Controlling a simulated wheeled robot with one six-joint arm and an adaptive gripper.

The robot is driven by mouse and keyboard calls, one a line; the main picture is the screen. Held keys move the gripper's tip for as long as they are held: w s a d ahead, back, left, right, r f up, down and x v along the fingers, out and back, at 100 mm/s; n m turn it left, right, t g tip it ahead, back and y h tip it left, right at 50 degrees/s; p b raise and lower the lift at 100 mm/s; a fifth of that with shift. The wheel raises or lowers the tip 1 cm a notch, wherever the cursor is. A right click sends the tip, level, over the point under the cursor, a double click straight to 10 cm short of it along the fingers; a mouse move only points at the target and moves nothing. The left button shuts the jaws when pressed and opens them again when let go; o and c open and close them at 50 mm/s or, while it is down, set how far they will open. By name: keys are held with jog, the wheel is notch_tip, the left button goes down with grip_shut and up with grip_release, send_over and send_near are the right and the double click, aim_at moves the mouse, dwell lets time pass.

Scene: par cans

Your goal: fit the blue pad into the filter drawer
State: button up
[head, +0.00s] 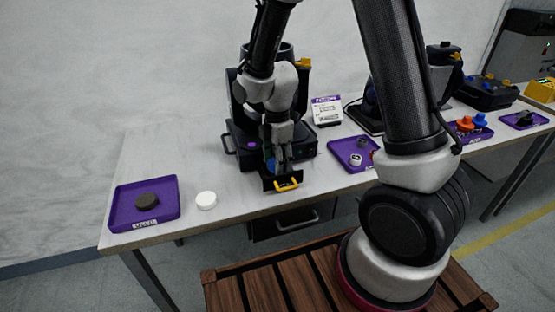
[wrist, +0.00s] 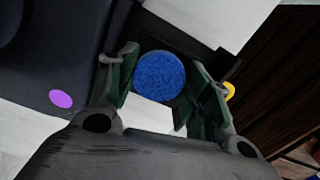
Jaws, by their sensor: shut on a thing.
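The blue pad (wrist: 160,76) is a round, speckled disc between the fingertips of my gripper (wrist: 166,80) in the wrist view. My gripper is shut on it. In the head view my gripper (head: 277,160) points down at the front of the dark machine, with a bit of the blue pad (head: 269,164) showing beside the fingers. The filter drawer (head: 268,184) is a black tray with a yellow handle, pulled out from the machine's front. The pad is over or in the drawer; I cannot tell whether it touches the bottom.
The black machine (head: 308,150) stands right behind my gripper. Another purple tray (head: 340,146) holds small parts at the right. The table front edge is close.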

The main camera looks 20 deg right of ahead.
jog(key=shift+f, duration=0.55)
jog(key=o, duration=0.8)
jog(key=shift+w+r, duration=0.15)
jog(key=shift+r, duration=0.25)
notch_tip(320, 180, up, 11)
jog(key=s+d+r+m+t, duration=0.1)
jog(key=s+d+r+m, duration=0.4)
jog(key=s+m, duration=0.1)
jog(key=s+d+r+m+t, duration=0.2)
jog(key=s+d+r+m, duration=0.2)
jog(key=s+m, duration=0.3)
jog(key=s+d+r+m+t, duration=0.1)
jog(key=s+d+r+m, duration=0.4)
jog(key=s+m, duration=0.1)
jog(key=shift+s+d+r+m, duration=0.2)
jog(key=shift+d+r+m, duration=0.15)
jog(key=shift+m, duration=0.25)
